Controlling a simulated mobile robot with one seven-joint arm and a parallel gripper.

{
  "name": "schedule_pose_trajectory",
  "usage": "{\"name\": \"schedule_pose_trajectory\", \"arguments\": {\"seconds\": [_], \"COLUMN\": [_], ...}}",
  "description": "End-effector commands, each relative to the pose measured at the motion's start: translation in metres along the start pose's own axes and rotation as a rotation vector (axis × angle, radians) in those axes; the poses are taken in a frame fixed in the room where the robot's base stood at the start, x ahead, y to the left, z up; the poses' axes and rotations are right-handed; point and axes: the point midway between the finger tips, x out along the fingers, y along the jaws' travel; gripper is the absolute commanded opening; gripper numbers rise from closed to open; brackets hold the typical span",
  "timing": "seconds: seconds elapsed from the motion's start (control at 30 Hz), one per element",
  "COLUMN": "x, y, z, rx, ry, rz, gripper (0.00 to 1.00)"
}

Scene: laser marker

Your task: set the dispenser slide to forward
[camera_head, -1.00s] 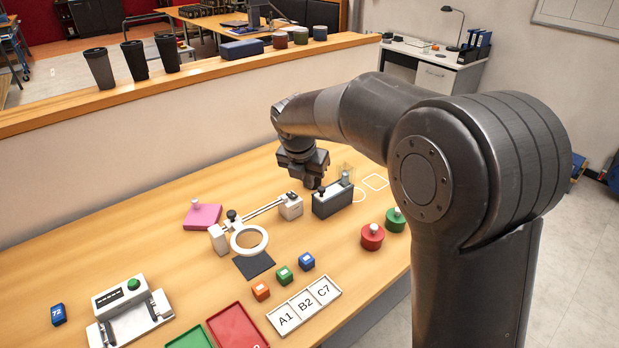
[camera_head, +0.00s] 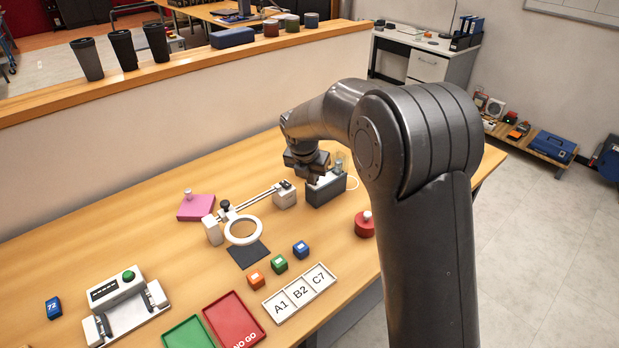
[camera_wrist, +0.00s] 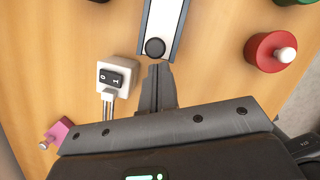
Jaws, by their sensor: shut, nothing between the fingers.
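The dispenser (camera_head: 327,192) is a dark box with a light top strip, standing at the back right of the table. In the wrist view its pale slide track (camera_wrist: 166,17) runs upward, and a round black knob (camera_wrist: 155,47) sits at the track's near end. My gripper (camera_head: 311,177) is shut and empty over the dispenser's left end. In the wrist view the closed fingertips (camera_wrist: 158,68) are just below the knob, close to it; I cannot tell whether they touch. The head view hides the knob behind my gripper.
A white block with a 0/1 rocker switch (camera_wrist: 117,77) stands left of the fingers, joined to a ring stand (camera_head: 244,231). A red pot (camera_head: 365,224) stands to the dispenser's right. A pink block (camera_head: 196,207) lies left. Bare table separates them.

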Motion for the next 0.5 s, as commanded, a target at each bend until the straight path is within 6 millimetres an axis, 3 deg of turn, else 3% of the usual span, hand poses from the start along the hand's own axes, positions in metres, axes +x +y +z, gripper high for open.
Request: {"name": "schedule_pose_trajectory", "arguments": {"seconds": [0.5], "x": [0.013], "y": [-0.022], "z": [0.041], "rx": [0.001], "ry": [0.001], "rz": [-0.001], "gripper": [0.0]}}
